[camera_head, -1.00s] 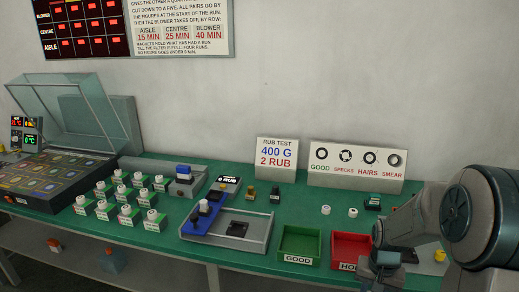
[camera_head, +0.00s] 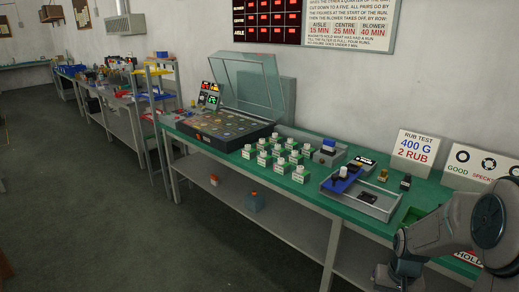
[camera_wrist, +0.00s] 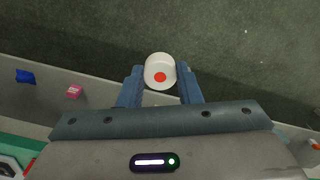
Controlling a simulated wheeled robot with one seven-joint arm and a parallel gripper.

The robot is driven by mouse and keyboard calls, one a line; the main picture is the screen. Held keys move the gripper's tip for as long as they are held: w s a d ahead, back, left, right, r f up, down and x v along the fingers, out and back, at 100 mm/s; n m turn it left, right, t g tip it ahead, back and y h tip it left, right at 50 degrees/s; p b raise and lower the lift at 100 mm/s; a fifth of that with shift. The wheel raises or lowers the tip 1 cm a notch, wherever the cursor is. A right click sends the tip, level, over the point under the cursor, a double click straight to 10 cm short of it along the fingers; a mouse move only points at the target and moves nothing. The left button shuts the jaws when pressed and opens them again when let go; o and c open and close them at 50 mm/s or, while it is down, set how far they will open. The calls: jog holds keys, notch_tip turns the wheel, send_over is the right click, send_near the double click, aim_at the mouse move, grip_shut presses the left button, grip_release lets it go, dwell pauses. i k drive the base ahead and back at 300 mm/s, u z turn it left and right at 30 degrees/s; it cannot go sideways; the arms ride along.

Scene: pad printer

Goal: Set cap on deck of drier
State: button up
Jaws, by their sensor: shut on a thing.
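A white round cap (camera_wrist: 158,66) with a red spot on it is held between the two fingers of my gripper (camera_wrist: 160,78) in the wrist view, over the grey floor. In the head view my gripper (camera_head: 388,277) is low at the right, in front of the bench, and the cap cannot be made out there. The drier (camera_head: 222,128) stands at the left end of the green bench, well away from my gripper. Its clear lid (camera_head: 254,84) is raised, and its dark deck shows several coloured places in rows.
Several green-and-white blocks with white caps (camera_head: 277,152) stand right of the drier on the green bench (camera_head: 310,192). A blue slide fixture (camera_head: 345,178) and a sign (camera_head: 412,150) are farther right. Open floor (camera_head: 130,220) lies in front of the bench.

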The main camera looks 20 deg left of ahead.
aim_at(229, 133)
jog(key=u, duration=0.65)
jog(key=k, duration=0.85)
jog(key=u, duration=1.05)
jog(key=i, duration=0.8)
jog(key=u, duration=0.6)
jog(key=i, duration=4)
jog(key=z, duration=1.2)
jog(key=i, duration=0.7)
jog(key=z, duration=0.8)
